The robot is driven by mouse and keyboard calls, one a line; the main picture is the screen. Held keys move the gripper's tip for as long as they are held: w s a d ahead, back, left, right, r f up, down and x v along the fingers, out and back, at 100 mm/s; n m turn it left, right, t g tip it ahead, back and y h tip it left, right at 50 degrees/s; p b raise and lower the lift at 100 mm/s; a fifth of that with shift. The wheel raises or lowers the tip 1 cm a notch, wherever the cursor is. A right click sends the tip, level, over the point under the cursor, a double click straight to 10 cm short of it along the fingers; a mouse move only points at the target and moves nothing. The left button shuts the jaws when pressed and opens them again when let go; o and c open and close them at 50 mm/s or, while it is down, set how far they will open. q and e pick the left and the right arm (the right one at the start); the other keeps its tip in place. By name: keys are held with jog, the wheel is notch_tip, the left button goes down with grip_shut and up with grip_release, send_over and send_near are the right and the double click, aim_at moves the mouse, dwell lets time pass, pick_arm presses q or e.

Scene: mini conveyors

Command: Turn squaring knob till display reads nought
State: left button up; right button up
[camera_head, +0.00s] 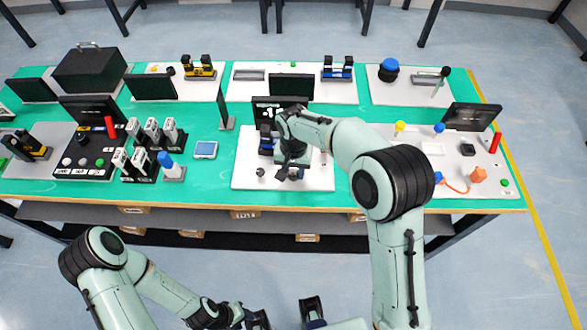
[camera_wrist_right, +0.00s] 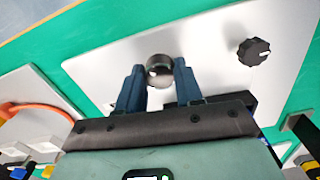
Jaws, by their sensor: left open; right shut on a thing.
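My right gripper (camera_head: 290,174) is low over the white plate (camera_head: 240,180) in the middle of the table. In the right wrist view, its two blue fingers (camera_wrist_right: 158,82) are shut on a round dark metallic knob (camera_wrist_right: 157,64), one finger on each side. A black fluted knob (camera_wrist_right: 254,51) with a white pointer mark stands apart on the same plate; it also shows in the head view (camera_head: 261,172). A dark display (camera_head: 280,103) behind the plate shows white characters, partly covered by my right arm and not fully readable. My left gripper (camera_head: 262,318) is open at the bottom edge, away from the table.
To the left are a blue-screened device (camera_head: 205,150), several black-and-white blocks and a red-handled panel. To the right a plate holds an orange part (camera_head: 478,175) and cable. More plates and dark screens line the back.

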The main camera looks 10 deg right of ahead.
aim_at(294, 172)
jog(key=shift+r+m, duration=0.1)
jog(key=shift+m, duration=0.5)
jog(key=o, duration=1)
jog(key=shift+o, duration=0.2)
notch_tip(294, 172, up, 13)
jog(key=p, duration=0.1)
jog(key=shift+r+p, duration=0.2)
jog(key=shift+p, duration=0.1)
jog(key=shift+f, duration=0.1)
